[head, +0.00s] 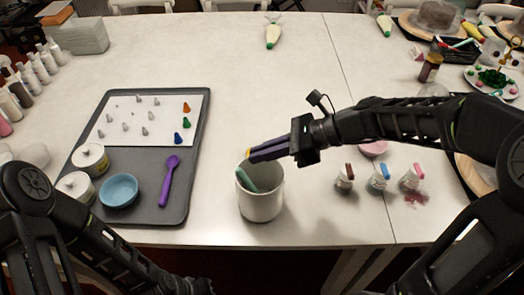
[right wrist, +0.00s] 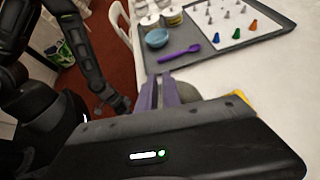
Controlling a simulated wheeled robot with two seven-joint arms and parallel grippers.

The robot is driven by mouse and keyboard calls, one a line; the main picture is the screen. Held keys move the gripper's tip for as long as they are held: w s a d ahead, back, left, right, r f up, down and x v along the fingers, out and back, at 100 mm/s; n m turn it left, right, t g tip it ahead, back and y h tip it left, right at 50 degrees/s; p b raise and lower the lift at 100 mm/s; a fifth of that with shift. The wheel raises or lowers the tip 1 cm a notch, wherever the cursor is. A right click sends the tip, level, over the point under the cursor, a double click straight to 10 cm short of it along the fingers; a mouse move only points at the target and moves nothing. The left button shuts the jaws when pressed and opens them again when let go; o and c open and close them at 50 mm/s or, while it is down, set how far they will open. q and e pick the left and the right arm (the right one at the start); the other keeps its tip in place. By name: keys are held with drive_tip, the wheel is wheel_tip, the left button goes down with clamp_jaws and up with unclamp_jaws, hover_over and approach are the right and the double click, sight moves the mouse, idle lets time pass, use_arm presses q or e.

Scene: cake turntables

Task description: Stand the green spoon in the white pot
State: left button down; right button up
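The white pot (head: 261,205) stands upright on the table, just right of the grey tray. The green spoon (head: 246,180) is inside the pot, leaning on its left wall with its upper end at the rim; its lower part is hidden. My right gripper (head: 250,155) has purple fingers and is above the pot's back rim, apart from the spoon. In the right wrist view, its two fingers (right wrist: 160,82) show a gap with nothing seen between them. My left arm hangs at the lower left; the state of its gripper is not clear.
The grey tray (head: 150,213) holds a purple spoon (head: 169,180), a blue bowl (head: 119,190), white jars and several piping tips. Three small bottles (head: 378,178) stand right of the pot, under my right arm.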

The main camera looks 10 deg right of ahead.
drive_tip(key=shift+o, duration=1.3)
drive_tip(key=v, duration=0.8)
drive_tip(key=shift+w, duration=0.1)
